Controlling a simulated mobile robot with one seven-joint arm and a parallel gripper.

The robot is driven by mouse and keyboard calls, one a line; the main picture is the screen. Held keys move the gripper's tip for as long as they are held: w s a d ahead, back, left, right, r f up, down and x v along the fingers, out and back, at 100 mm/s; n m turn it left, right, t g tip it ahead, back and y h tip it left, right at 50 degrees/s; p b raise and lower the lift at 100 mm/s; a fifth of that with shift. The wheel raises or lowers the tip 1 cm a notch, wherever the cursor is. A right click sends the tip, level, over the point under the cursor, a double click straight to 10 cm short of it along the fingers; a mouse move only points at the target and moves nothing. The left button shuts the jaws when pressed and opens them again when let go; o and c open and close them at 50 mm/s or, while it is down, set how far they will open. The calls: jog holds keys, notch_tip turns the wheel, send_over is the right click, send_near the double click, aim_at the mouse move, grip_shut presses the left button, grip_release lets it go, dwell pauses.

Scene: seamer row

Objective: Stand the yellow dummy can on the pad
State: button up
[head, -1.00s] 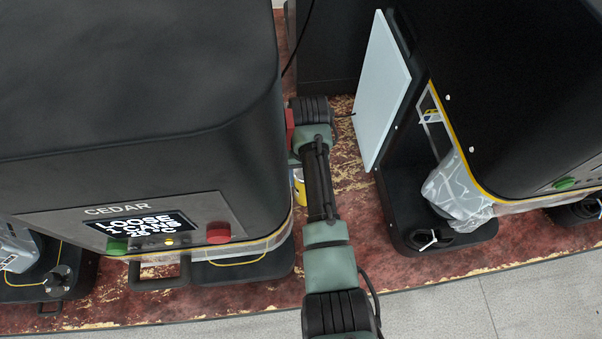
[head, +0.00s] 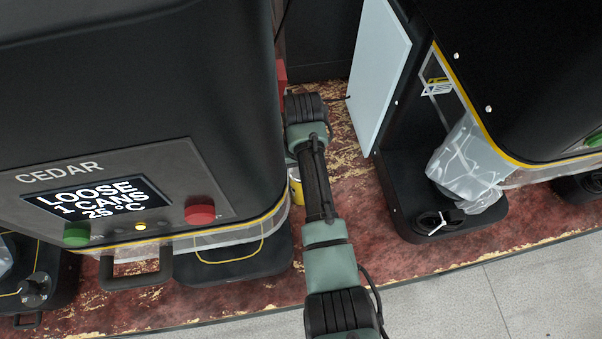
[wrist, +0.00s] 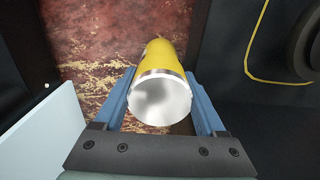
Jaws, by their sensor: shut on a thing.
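The yellow dummy can (wrist: 162,58) has a bare silver end (wrist: 160,98) that faces the wrist camera. My gripper (wrist: 160,84) is shut on it, with one blue finger along each side. In the head view only a small strip of the yellow can (head: 297,190) shows beside my arm, next to the CEDAR machine. My arm hides the gripper there. I cannot make out the pad for certain in either view.
The black CEDAR machine (head: 95,215) with its screen (head: 98,201) stands close on the left. A pale panel (head: 378,75) and another black machine (head: 530,75) stand on the right. Worn red floor (head: 352,205) shows between them.

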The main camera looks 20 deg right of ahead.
jog(key=shift+s+f, duration=0.1)
jog(key=shift+f, duration=0.05)
jog(key=o, duration=1.5)
